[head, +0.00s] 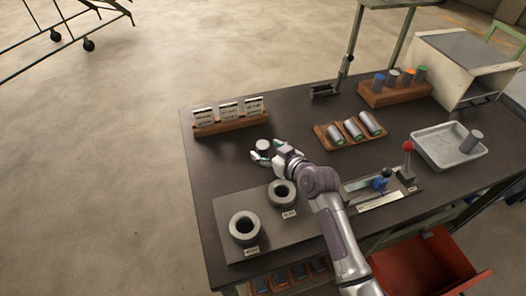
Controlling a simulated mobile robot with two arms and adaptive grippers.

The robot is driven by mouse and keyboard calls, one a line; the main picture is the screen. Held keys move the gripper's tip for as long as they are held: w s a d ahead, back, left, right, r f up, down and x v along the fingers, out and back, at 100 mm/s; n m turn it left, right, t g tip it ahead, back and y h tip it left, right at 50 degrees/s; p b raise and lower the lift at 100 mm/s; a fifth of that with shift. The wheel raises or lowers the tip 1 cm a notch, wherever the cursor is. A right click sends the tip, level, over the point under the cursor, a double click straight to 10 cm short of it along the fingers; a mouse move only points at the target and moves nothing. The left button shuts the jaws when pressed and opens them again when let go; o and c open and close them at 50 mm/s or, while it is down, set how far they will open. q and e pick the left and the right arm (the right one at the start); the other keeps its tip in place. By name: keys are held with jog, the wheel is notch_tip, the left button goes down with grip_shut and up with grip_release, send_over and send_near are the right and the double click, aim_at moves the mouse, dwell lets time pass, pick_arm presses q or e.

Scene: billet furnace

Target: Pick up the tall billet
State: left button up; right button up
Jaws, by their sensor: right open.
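A small grey cylinder, which looks like a billet (263,145), stands on the dark table (215,165) at the front left. My right gripper (265,151) is open, with its fingers on either side of this cylinder. I cannot tell whether they touch it, and its lower part is hidden. Other grey billets with green ends (353,129) lie in a wooden tray (324,141). One grey billet (471,141) leans in a pale metal tray (437,159). Which billet is the tallest is unclear. My left gripper is out of view.
Two ring-shaped holders (244,228) sit on a grey plate (230,256) near the front. A wooden card rack (231,126) stands at the back left. A lever with a red knob (408,146) stands right of my arm. A wooden rack with colour-topped cylinders (395,97) is behind.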

aim_at(267, 151)
jog(key=shift+x, duration=1.5)
grip_shut()
jog(key=shift+r, duration=0.15)
